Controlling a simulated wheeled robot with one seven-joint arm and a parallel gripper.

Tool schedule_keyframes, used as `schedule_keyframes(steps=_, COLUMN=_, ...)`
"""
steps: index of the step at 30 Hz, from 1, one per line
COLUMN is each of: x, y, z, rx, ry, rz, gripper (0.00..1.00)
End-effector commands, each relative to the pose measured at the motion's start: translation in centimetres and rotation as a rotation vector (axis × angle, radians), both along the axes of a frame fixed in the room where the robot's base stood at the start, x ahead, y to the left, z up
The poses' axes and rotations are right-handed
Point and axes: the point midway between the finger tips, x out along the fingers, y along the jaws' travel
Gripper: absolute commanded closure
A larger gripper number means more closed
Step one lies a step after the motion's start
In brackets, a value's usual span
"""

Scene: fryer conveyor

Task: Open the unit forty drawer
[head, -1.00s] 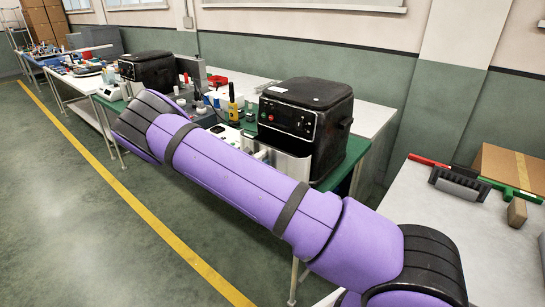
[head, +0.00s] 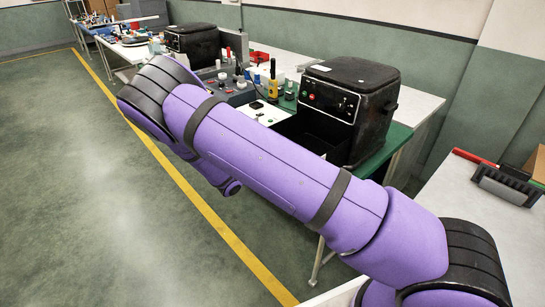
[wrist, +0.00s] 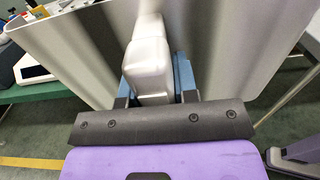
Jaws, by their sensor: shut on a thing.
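A black box-shaped fryer (head: 350,100) stands on the green-topped bench, with a red and a green button on its front. Its drawer is pulled out; the dark drawer inside (head: 312,137) shows in front of the body. In the wrist view the grey metallic drawer front (wrist: 85,50) fills much of the picture, with a pale handle (wrist: 148,68) standing out from it. My gripper (wrist: 157,78) is shut on this handle. In the head view my arm hides the gripper, handle and drawer front. No unit number is readable.
A second black fryer (head: 193,43) stands farther along the bench. A yellow handheld device (head: 273,88) and small knobs are between them. The floor at left is open.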

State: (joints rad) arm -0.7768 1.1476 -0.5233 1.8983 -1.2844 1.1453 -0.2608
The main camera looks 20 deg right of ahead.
Motion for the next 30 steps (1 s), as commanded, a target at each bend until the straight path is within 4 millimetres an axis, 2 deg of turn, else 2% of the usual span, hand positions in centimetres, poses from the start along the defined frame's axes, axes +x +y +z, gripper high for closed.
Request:
schedule_keyframes(steps=1, x=0.0, y=0.0, z=-0.1, rx=0.001, ry=0.001, rz=0.0, gripper=1.0)
schedule_keyframes(steps=2, x=0.0, y=0.0, z=-0.1, rx=0.0, ry=0.002, rz=0.0, gripper=0.7)
schedule_keyframes(steps=5, x=0.0, y=0.0, z=-0.1, rx=0.001, ry=0.001, rz=0.0, gripper=0.47)
schedule_keyframes(steps=13, x=0.0, y=0.0, z=0.0, rx=0.001, ry=0.0, rz=0.0, gripper=0.47)
schedule_keyframes(steps=17, x=-0.2, y=0.6, z=-0.1, rx=0.002, ry=0.001, rz=0.001, gripper=0.47)
schedule_keyframes(steps=30, x=-2.8, y=7.7, z=-0.1, rx=0.002, ry=0.001, rz=0.003, gripper=0.47)
